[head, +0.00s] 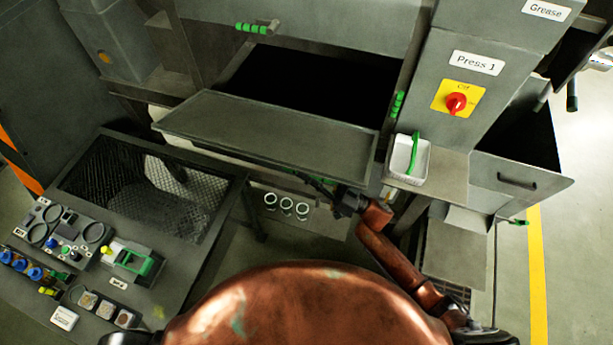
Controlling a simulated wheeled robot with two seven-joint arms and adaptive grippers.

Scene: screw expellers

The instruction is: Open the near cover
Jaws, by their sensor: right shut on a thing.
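The near cover (270,132) is a wide grey flap on the front of the press. It is tilted outward, with a dark opening (315,82) behind its upper edge. My right gripper (318,186) is at the cover's lower right edge, shut on what looks like its green handle, which is mostly hidden under the flap. The fingertips are small and dark, so the exact grip is hard to see. My left gripper is not in view.
The Press 1 cabinet (473,95) with a red switch (456,104) stands to the right. A white bin (409,160) sits on a ledge beside my right forearm. A tool table (150,300) is at lower left. Another green handle (257,27) is above the opening.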

